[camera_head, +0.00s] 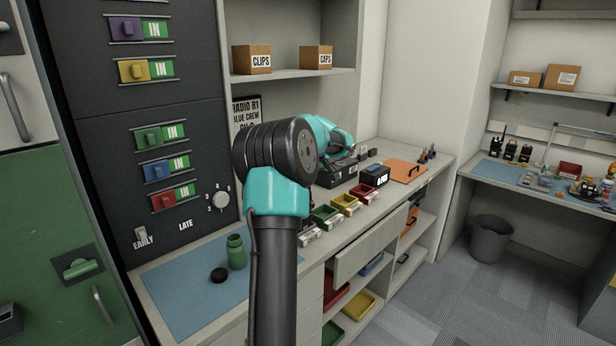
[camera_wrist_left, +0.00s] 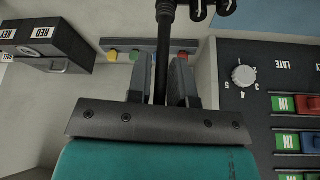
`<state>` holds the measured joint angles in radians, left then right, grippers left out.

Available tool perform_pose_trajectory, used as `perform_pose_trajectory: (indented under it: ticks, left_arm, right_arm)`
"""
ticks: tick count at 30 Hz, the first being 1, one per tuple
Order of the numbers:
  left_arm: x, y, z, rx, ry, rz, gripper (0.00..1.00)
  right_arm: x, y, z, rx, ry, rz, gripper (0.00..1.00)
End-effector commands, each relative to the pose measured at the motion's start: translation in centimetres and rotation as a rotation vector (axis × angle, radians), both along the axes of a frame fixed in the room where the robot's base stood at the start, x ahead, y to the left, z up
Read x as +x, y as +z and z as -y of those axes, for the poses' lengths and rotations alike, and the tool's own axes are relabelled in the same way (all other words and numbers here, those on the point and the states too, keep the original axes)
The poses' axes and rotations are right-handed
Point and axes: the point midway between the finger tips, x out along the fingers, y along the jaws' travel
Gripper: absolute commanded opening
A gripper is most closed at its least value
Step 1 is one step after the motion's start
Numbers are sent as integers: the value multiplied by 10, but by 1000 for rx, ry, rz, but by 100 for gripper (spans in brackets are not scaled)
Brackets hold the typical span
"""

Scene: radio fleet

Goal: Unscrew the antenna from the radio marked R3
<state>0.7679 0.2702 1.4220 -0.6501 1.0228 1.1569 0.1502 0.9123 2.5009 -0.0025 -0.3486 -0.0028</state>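In the left wrist view a thin black antenna (camera_wrist_left: 162,45) runs between the two grey fingers of my left gripper (camera_wrist_left: 162,85). The fingers lie close along both sides of it and look shut on it. At the top edge, the antenna's thicker end and dark knob-like parts (camera_wrist_left: 197,10) show; the radio body is out of frame, and no R3 mark is readable. In the head view my own dark and teal arm hides the left gripper and the held antenna. My right gripper is in neither view.
A dark panel with a dial (camera_head: 220,200) and coloured switches stands at left. On the bench are a green bottle (camera_head: 236,252), a black cap (camera_head: 219,275), small bins (camera_head: 347,203) and an orange clipboard (camera_head: 405,170). The blue mat (camera_head: 185,290) is mostly clear. Several radios (camera_head: 510,149) stand far right.

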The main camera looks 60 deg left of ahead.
Motion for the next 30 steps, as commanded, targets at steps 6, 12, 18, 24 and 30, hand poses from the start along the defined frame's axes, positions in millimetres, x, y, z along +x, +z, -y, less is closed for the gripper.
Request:
perform_pose_trajectory:
  ticks: [6, 12, 18, 24, 30]
  left_arm:
    - [0, 0, 0, 0, -1, 1, 40]
    - [0, 0, 0, 0, -1, 1, 40]
    - [1, 7, 3, 1, -2, 2, 40]
    - [2, 32, 13, 1, -2, 3, 40]
    - [4, 68, 28, 1, -3, 4, 40]
  right_arm:
    - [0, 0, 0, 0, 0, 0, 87]
    - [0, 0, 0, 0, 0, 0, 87]
    - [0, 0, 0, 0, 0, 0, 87]
    - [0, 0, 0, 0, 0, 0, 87]
    - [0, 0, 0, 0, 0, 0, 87]
